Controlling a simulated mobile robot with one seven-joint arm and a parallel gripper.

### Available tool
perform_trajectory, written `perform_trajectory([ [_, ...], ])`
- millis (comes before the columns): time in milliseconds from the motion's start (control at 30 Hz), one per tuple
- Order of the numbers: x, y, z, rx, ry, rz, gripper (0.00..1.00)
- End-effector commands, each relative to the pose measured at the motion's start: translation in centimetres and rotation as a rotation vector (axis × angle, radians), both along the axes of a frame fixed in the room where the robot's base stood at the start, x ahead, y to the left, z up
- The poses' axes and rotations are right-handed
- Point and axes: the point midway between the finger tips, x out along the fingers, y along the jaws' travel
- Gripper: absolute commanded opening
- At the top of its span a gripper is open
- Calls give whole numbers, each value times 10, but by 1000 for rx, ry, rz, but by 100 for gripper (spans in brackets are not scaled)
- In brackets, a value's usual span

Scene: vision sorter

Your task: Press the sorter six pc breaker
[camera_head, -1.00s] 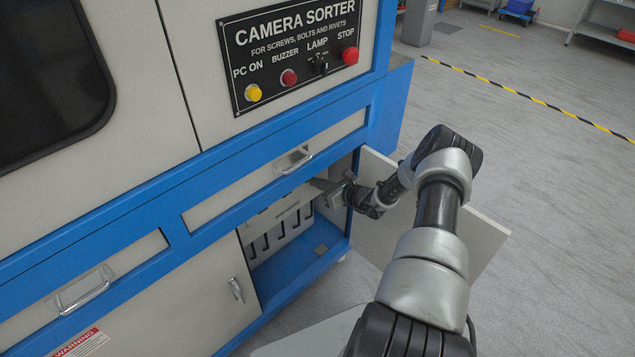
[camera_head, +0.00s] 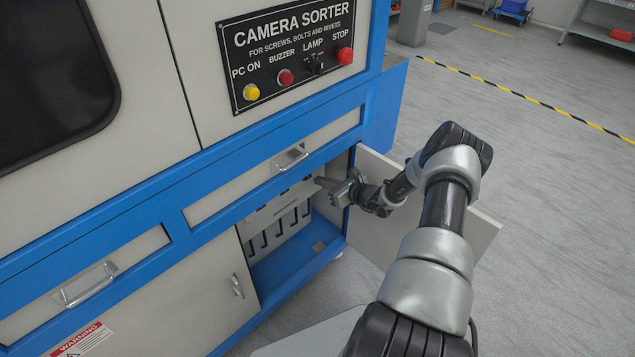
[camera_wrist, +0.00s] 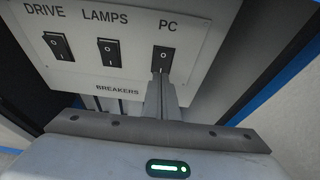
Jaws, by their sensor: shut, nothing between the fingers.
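The PC breaker (camera_wrist: 163,58) is a black rocker switch under the label PC, at the right of a light grey breaker panel (camera_wrist: 92,76) in the wrist view. My gripper (camera_wrist: 163,76) is shut and empty. Its fingertips overlap the lower end of the PC breaker in that view; I cannot tell whether they touch it. In the head view my gripper (camera_head: 320,182) reaches into the open lower cabinet of the sorter, and the breakers cannot be made out there. I cannot tell which way the PC rocker is tipped.
The LAMPS breaker (camera_wrist: 109,52) and DRIVE breaker (camera_wrist: 59,46) sit left of the PC breaker. The open cabinet door (camera_head: 405,215) stands at the right beside my arm. A drawer handle (camera_head: 290,158) is above the opening. The upper control panel (camera_head: 290,55) carries several buttons.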

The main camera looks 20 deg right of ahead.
Motion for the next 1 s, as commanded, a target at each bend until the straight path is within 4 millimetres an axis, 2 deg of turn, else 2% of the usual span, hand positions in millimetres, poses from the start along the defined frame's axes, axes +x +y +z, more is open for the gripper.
perform_trajectory([
  [33, -11, -6, 9, -1, 1, -2, 0],
  [200, -47, -19, 24, -1, 4, -4, 0],
  [400, -76, -29, 34, 0, 5, -2, 0],
  [600, -87, -32, 38, -2, 5, 0, 0],
  [1000, -89, -37, 37, -2, 7, -9, 0],
])
